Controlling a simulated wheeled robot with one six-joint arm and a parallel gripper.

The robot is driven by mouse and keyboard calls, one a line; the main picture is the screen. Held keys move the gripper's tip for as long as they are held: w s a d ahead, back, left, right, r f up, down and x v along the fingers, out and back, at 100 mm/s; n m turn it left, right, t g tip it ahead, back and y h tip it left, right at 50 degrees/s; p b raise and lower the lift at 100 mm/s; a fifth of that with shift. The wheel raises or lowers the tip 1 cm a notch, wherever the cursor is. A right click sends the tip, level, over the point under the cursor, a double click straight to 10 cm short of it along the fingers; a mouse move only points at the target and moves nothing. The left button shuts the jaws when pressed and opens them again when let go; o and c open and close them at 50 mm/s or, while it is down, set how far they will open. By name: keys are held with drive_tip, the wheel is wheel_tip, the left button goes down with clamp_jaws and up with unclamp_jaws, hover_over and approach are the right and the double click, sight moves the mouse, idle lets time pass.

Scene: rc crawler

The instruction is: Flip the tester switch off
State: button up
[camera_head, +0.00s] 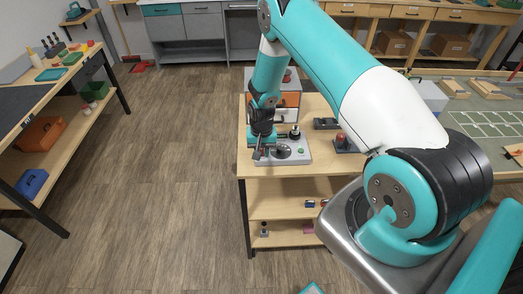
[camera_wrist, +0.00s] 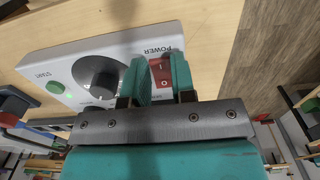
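The tester (camera_head: 296,156) is a grey box on the wooden bench top; it also shows in the wrist view (camera_wrist: 60,66). Its red rocker switch (camera_wrist: 161,72) sits under the word POWER, with a "0" mark on its lower part. A black knob (camera_wrist: 98,77) and a green START button (camera_wrist: 55,87) lie left of the switch. My gripper (camera_wrist: 159,76) has its two teal fingers apart, one on each side of the switch in the picture, and nothing is held. In the head view my gripper (camera_head: 261,151) is at the tester's left end. Whether a finger touches the switch is unclear.
A black device (camera_head: 326,124) and a red-topped item (camera_head: 342,143) stand right of the tester. A drawer unit (camera_head: 288,100) stands behind it. The bench (camera_head: 262,172) has lower shelves with small items. The floor to the left is clear.

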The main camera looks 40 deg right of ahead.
clamp_jaws()
drive_tip(key=shift+w+f+b, duration=0.1)
drive_tip(key=shift+f+b, duration=0.05)
drive_tip(key=shift+b, duration=0.35)
drive_tip(key=shift+w+d+g+y+b, duration=0.15)
drive_tip(key=shift+g+y+b, duration=0.35)
drive_tip(key=shift+g+b, duration=0.35)
drive_tip(key=shift+r+g+y+b, duration=0.3)
drive_tip(key=shift+g+b, duration=0.05)
drive_tip(key=shift+b, duration=0.3)
drive_tip(key=o, duration=0.5)
unclamp_jaws()
drive_tip(key=shift+r, duration=0.1)
